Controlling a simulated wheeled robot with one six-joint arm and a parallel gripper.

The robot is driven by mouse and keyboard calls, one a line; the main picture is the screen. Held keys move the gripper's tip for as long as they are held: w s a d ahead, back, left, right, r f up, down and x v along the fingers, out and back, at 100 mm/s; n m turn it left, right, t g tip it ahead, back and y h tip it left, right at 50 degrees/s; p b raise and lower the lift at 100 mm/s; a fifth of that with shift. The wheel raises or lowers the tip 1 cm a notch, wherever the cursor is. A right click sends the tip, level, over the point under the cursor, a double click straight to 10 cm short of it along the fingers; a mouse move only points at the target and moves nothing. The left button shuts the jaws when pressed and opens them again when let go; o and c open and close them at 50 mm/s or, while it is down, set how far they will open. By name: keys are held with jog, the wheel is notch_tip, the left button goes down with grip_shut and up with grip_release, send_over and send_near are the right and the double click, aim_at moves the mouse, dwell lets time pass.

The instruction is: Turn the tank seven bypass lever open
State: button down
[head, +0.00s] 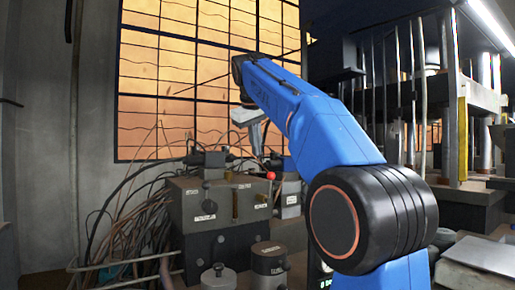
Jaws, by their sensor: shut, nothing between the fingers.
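A grey-green valve block (222,205) stands left of centre in the head view, with several small white labels too small to read. A red ball knob (270,175) stands at the block's right edge. I cannot tell which part is the tank seven bypass lever or how it is set. My gripper (257,150) points down above and behind the red knob, shut and empty, and seems apart from the block. Its fingertips are small and hard to make out.
Black fittings (208,160) with cables stand on the block, and loose hoses (120,225) tangle at left. Round-topped metal cylinders (269,258) stand in front. A press frame (430,95) fills the right, with a metal plate (482,254) below. A barred window (180,75) is behind.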

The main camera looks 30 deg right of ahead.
jog(key=w+d+f, duration=0.4)
jog(key=d+f, duration=0.2)
jog(key=f, duration=0.1)
jog(key=shift+f, duration=0.15)
jog(key=shift+d, duration=0.1)
dwell(0.4)
